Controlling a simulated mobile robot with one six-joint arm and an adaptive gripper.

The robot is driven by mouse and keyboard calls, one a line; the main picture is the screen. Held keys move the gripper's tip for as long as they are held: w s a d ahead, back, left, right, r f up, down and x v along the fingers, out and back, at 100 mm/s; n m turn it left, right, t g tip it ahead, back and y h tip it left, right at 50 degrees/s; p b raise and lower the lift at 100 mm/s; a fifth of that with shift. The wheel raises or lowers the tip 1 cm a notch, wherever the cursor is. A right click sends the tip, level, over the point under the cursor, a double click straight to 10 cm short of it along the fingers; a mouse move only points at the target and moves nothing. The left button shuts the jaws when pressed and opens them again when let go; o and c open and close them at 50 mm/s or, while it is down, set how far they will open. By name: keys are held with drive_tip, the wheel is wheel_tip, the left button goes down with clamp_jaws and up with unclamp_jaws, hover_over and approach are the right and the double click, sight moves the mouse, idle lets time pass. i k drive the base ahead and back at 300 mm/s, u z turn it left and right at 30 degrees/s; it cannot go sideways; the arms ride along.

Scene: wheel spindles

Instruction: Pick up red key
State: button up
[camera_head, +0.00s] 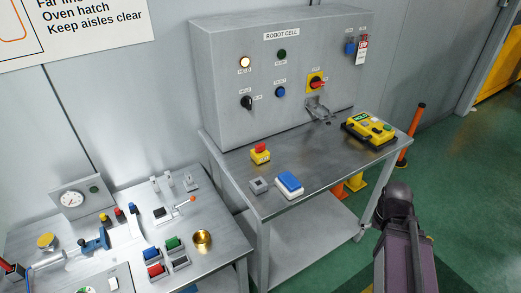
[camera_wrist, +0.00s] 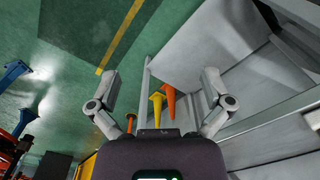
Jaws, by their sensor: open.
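I cannot clearly make out a red key in either view. A small red-and-white tag (camera_head: 362,49) hangs at the upper right of the grey ROBOT CELL cabinet (camera_head: 228,80), beside a small blue item (camera_head: 350,47); any key there is too small to tell. A red-and-yellow rotary switch (camera_head: 316,83) is on the cabinet front. My gripper (camera_wrist: 160,82) is open and empty in the wrist view, its fingers wide apart above the floor. The gripper is out of frame in the head view; part of my arm shows at lower right.
The metal table (camera_head: 225,165) holds a yellow box with a red button (camera_head: 260,154), a blue-and-white box (camera_head: 289,186) and a yellow pendant (camera_head: 369,130). A lower bench (camera_head: 215,250) with several parts is at left.

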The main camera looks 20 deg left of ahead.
sight(258, 148)
drive_tip(key=u, duration=1.2)
drive_tip(key=k, duration=0.75)
drive_tip(key=z, duration=0.25)
drive_tip(key=i, duration=0.55)
drive_tip(key=u, duration=0.05)
